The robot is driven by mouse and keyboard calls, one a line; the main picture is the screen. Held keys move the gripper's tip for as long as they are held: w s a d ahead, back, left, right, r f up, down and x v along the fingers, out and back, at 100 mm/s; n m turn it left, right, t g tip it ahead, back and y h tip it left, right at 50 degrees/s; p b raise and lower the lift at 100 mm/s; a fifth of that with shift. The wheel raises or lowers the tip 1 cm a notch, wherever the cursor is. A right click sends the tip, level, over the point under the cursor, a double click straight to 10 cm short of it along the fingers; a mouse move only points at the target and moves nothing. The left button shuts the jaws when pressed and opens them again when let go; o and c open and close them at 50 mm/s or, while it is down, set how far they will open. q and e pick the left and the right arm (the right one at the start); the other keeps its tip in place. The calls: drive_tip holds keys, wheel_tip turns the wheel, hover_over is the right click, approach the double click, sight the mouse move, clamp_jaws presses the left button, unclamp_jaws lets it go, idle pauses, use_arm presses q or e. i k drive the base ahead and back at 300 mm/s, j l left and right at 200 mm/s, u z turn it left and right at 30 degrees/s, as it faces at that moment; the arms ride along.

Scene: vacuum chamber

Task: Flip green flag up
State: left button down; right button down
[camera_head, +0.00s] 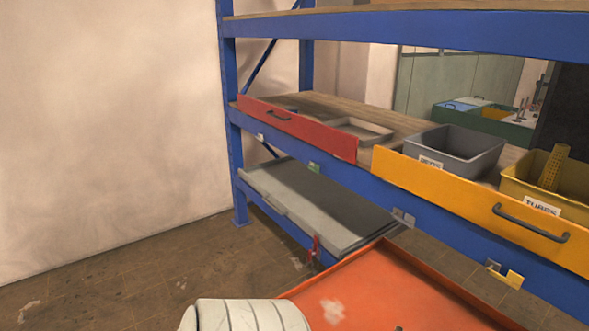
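The green flag (314,167) is a small green tab on the blue shelf beam, below the right part of the red drawer front. It is too small to tell how it is tilted. Neither of my grippers shows in the head view. A white ribbed rounded part at the bottom edge looks like one of my arm links, well below the flag.
A red drawer front (295,127) and a yellow one (478,208) line the shelf. A grey drawer (310,203) sits below. A red flag (315,247) and a yellow flag (513,278) hang lower. An orange tray-like surface (385,295) fills the lower middle. Floor at left is clear.

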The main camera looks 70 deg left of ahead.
sight(315, 169)
drive_tip(key=k+u, duration=0.1)
drive_tip(key=u, duration=0.35)
drive_tip(key=j+u, duration=0.15)
drive_tip(key=u, duration=0.35)
drive_tip(key=k+j+u, duration=0.1)
drive_tip(key=u, duration=1.1)
drive_tip(key=i+j, duration=0.2)
drive_tip(key=j, duration=0.15)
drive_tip(key=i+j+z, duration=0.1)
drive_tip(key=j, duration=0.25)
drive_tip(key=i+j, duration=0.3)
drive_tip(key=i+j+z, duration=0.1)
drive_tip(key=j, duration=0.3)
drive_tip(key=i+j, duration=0.25)
drive_tip(key=j, duration=0.15)
drive_tip(key=i+j+z, duration=0.1)
drive_tip(key=j, duration=0.25)
drive_tip(key=i, duration=0.05)
